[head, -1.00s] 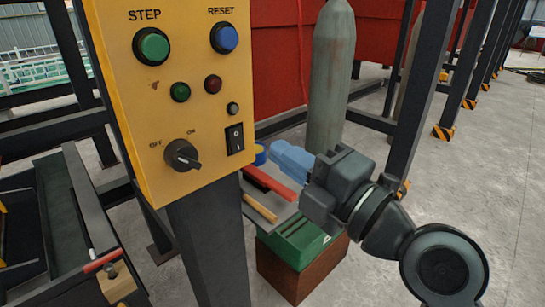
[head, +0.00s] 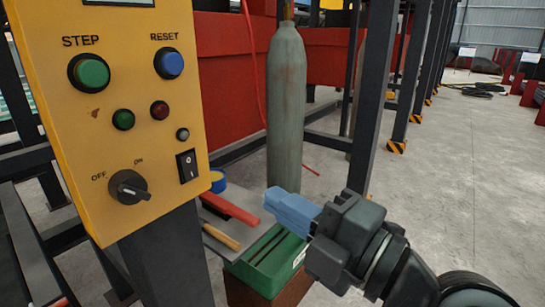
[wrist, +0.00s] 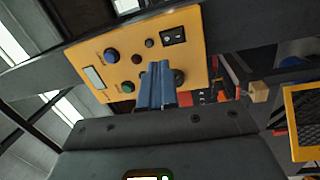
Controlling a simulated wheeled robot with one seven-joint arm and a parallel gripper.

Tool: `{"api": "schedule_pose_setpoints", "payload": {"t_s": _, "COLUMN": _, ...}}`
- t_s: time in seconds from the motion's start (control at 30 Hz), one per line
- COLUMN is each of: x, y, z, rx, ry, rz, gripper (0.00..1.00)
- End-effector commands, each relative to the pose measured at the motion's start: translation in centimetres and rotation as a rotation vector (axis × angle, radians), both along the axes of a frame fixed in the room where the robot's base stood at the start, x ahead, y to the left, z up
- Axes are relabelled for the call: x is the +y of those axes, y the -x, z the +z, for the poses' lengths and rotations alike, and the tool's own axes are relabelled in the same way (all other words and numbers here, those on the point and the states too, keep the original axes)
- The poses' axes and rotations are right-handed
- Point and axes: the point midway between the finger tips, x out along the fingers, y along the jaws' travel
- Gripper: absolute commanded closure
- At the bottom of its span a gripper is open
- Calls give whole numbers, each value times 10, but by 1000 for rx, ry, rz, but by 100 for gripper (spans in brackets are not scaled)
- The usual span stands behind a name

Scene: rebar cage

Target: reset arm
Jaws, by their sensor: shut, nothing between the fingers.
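My gripper (head: 291,211) is at the lower middle of the head view, with its blue fingers together and empty. It points left toward the yellow control panel (head: 60,150) and stays apart from it. In the wrist view the closed blue fingers (wrist: 157,86) show in front of the panel (wrist: 197,45) and cover part of it. The panel carries a green STEP button (head: 89,71), a blue RESET button (head: 169,63), smaller green and red lamps, a rotary OFF/ON knob (head: 128,187) and a black rocker switch (head: 187,166).
A grey gas cylinder (head: 286,110) stands behind my gripper. A green box (head: 270,262) and a grey shelf with a red-handled tool (head: 230,208) lie just below and left of it. Dark steel posts (head: 374,95) stand behind. The concrete floor at right is open.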

Motion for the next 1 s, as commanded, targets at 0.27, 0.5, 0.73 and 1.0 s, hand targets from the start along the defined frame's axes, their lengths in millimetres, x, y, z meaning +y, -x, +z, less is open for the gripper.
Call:
{"api": "schedule_pose_setpoints", "payload": {"t_s": 0.27, "x": -58, "y": 33, "z": -98, "rx": 379, "ry": -262, "rz": -254, "gripper": 100}}
{"api": "schedule_pose_setpoints", "payload": {"t_s": 0.5, "x": -111, "y": 90, "z": -164, "rx": 609, "ry": -513, "rz": -479, "gripper": 100}}
{"api": "schedule_pose_setpoints", "payload": {"t_s": 0.73, "x": -153, "y": 162, "z": -201, "rx": 743, "ry": -745, "rz": -654, "gripper": 100}}
{"api": "schedule_pose_setpoints", "payload": {"t_s": 1.0, "x": -187, "y": 254, "z": -211, "rx": 831, "ry": -999, "rz": -782, "gripper": 100}}
